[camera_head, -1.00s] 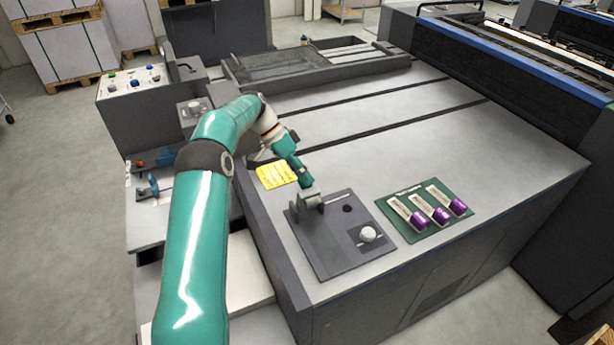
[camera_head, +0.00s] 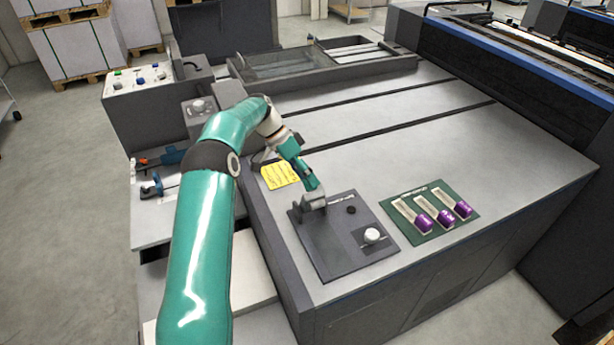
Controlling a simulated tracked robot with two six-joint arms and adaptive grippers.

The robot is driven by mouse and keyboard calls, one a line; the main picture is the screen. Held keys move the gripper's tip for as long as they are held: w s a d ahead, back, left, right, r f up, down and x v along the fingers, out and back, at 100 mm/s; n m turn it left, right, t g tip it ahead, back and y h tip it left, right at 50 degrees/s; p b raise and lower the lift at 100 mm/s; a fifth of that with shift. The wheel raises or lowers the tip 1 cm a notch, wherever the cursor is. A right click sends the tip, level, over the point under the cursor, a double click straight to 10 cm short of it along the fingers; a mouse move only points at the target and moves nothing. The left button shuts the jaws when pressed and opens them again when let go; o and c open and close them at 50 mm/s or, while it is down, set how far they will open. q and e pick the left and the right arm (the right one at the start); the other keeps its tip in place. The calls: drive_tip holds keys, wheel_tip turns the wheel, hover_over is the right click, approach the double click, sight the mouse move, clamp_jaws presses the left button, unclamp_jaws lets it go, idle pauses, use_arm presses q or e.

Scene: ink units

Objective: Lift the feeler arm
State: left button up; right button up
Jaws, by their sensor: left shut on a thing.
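My left gripper (camera_head: 313,195) reaches down over the left part of a dark panel (camera_head: 330,255) on the machine's top. It is shut on a small grey part standing on that panel, which seems to be the feeler arm (camera_head: 315,207). The gripper covers much of it, so its full shape and tilt are hard to tell. A white round knob (camera_head: 372,236) and a small black round spot (camera_head: 351,210) are on the same panel. My right gripper is not in view.
A green mat (camera_head: 408,227) with several purple-ended tools lies right of the panel. A yellow note (camera_head: 280,176) lies behind my gripper. A control box (camera_head: 140,85) stands at the far left. The grey top (camera_head: 430,130) beyond is mostly clear.

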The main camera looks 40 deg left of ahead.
use_arm(q)
drive_tip(key=shift+s+a+f, duration=0.2)
drive_tip(key=shift+s+f, duration=0.05)
drive_tip(key=shift+f, duration=0.3)
drive_tip(key=v, duration=0.8)
drive_tip(key=shift+w+d+r, duration=0.25)
drive_tip(key=shift+w+d, duration=0.05)
drive_tip(key=shift+d, duration=0.05)
